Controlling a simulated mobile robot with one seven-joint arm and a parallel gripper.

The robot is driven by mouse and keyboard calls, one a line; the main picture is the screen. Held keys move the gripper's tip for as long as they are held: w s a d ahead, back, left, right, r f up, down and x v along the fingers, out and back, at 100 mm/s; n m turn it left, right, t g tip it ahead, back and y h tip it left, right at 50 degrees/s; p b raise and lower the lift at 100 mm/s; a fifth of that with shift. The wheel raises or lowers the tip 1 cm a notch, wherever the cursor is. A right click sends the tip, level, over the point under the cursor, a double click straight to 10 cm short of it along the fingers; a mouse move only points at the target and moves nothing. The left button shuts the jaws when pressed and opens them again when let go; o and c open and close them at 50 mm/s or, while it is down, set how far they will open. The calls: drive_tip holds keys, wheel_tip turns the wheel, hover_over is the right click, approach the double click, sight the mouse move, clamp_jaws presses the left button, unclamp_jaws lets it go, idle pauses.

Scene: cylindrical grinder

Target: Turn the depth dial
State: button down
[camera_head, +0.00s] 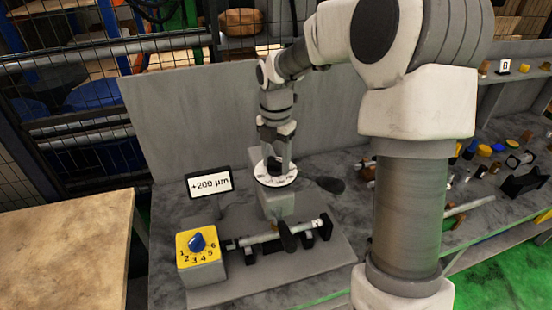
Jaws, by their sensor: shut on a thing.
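The depth dial appears to be the white disc (290,179) with dark marks around its rim. It sits on top of an upright grey block (277,204) on the grinder. My gripper (275,165) points straight down over the middle of the disc and is shut on the dial's dark centre part, which the fingers mostly hide. A small display (210,183) to the left reads "+200 µm".
A yellow box (202,258) with a blue knob (197,242) and numbers 1 to 6 stands at front left. A shaft (265,238) lies across the grinder base. A dark paddle-shaped part (330,184) is right of the dial. Loose parts lie on the right bench.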

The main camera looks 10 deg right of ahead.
sight(276, 160)
idle(0.4)
drive_tip(key=shift+c, duration=1.4)
unclamp_jaws()
drive_tip(key=shift+r, duration=0.1)
wheel_tip(276, 160, up, 17)
drive_tip(key=shift+r+b, duration=0.15)
drive_tip(key=shift+b, duration=0.15)
